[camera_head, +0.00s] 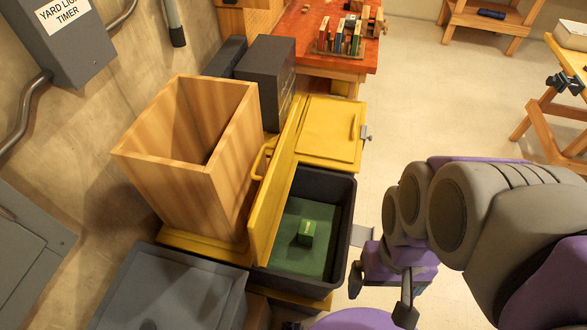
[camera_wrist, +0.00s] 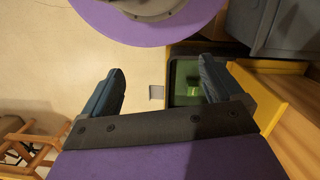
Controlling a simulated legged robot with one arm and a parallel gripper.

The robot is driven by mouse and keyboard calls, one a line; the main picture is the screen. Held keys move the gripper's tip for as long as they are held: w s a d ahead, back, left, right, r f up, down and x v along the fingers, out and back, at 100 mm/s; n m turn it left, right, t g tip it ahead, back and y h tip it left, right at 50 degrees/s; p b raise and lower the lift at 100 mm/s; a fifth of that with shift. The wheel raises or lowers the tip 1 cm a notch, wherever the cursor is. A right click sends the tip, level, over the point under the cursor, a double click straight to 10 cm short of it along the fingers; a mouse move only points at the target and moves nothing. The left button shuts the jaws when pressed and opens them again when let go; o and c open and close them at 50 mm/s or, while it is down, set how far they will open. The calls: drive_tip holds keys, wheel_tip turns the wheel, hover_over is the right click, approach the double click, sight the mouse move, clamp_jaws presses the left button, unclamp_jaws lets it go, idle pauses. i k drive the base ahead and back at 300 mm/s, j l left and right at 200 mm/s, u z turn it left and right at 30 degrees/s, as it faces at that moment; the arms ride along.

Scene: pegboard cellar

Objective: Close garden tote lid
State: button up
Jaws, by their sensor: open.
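The dark tote (camera_head: 341,225) stands open on the floor, with a green bottom and a small green box (camera_head: 306,232) inside. Its yellow lid (camera_head: 273,194) stands upright along the left side, with a yellow handle (camera_head: 261,160) on its outer face. In the wrist view the tote's green inside (camera_wrist: 187,73) shows partly behind a finger, and yellow panel (camera_wrist: 262,95) shows at right. My gripper (camera_head: 381,296) is open and empty, to the right of the tote's near right side, apart from the lid. Both fingers show in the wrist view (camera_wrist: 160,78).
A flat yellow lid (camera_head: 327,135) with a handle and latch lies just beyond the open tote. A tall wooden bin (camera_head: 185,160) stands close behind the upright lid. Grey boxes (camera_head: 268,75) and a red-topped bench (camera_head: 305,40) stand farther back.

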sight(264, 218)
drive_tip(key=l+u, duration=0.15)
drive_tip(key=u, duration=0.3)
drive_tip(key=k+l+u, duration=0.1)
drive_tip(key=u, duration=0.35)
drive_tip(key=k+j, duration=0.05)
